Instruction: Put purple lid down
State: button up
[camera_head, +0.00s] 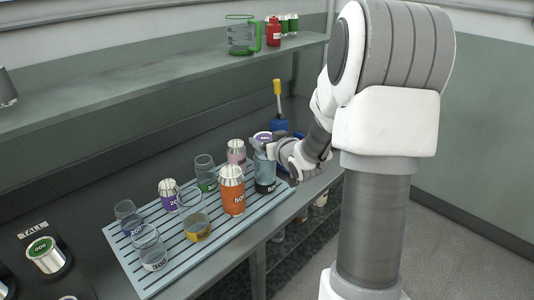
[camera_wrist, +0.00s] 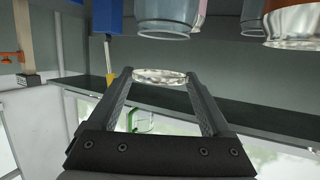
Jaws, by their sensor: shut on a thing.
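My gripper (camera_head: 262,146) is at the back right end of the slatted rack (camera_head: 147,280), above a glass jar with a dark band (camera_head: 265,172). It is shut on the purple lid (camera_head: 262,136), a pale disc with a purple mark on top. In the wrist view, the lid is a shiny silver disc (camera_wrist: 160,76) held between the two fingertips (camera_wrist: 160,80). The lid seems raised above the jar, but whether it touches the jar is hard to tell. A silver can with a purple label (camera_head: 168,193) stands on the rack.
Several glass jars stand on the rack, with an orange can (camera_head: 232,192) and a pink can (camera_head: 236,152) near my gripper. A shelf (camera_head: 150,85) runs above.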

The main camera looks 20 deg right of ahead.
jog(key=shift+f+b, duration=0.35)
jog(key=shift+f, duration=1.55)
jog(key=shift+f+b, duration=0.45)
jog(key=shift+b, duration=0.05)
jog(key=o, duration=1.1)
jog(key=shift+r, duration=0.1)
jog(key=shift+r+p, duration=0.45)
jog(key=shift+p, duration=0.15)
jog(key=p+v, duration=0.1)
jog(key=v, duration=1.1)
jog(key=shift+f, duration=0.1)
